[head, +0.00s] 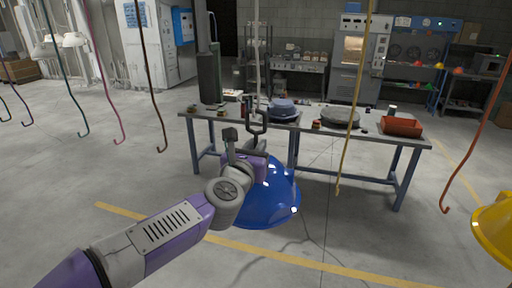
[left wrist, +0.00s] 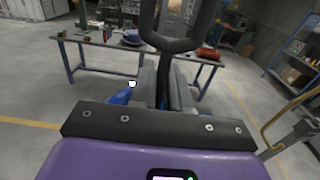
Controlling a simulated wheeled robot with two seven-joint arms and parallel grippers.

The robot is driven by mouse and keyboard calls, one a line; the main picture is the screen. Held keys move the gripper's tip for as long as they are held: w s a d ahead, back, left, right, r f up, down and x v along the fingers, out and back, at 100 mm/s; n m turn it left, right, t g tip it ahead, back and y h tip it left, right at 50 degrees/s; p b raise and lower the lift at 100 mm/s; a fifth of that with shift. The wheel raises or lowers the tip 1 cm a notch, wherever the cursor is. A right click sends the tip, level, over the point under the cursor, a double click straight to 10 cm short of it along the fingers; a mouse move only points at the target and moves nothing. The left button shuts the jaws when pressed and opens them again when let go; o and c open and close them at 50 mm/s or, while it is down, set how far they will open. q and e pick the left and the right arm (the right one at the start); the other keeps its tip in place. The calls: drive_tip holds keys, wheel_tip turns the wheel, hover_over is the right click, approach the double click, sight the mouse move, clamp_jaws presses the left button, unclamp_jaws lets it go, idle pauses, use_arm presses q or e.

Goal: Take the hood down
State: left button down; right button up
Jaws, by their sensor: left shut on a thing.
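The glossy blue hood (head: 280,200) hangs in front of the work table, partly hidden behind my left gripper. My left gripper (head: 254,150) is at the top of the hood. In the left wrist view the jaws (left wrist: 163,88) are shut on the dark stem of a forked hanger (left wrist: 172,46), whose prongs rise above them. A little blue of the hood shows beside the jaws. In the head view a pale vertical line runs up from the hanger. Whether it still bears the hood is unclear. My right gripper is not in view.
A yellow hood (head: 495,230) is at the right edge. Coloured hooks hang around, including a yellow one (head: 347,150) right of the blue hood and a red one (head: 480,130). The floor at front is clear.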

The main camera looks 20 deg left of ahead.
sight(255, 137)
use_arm(q)
drive_tip(key=shift+r, duration=0.25)
drive_tip(key=shift+r+p, duration=1.2)
drive_tip(key=shift+r, duration=0.05)
drive_tip(key=shift+s, duration=0.15)
drive_tip(key=shift+s, duration=0.8)
drive_tip(key=shift+s+a+b, duration=0.1)
drive_tip(key=shift+s+b, duration=0.3)
drive_tip(key=shift+s, duration=0.5)
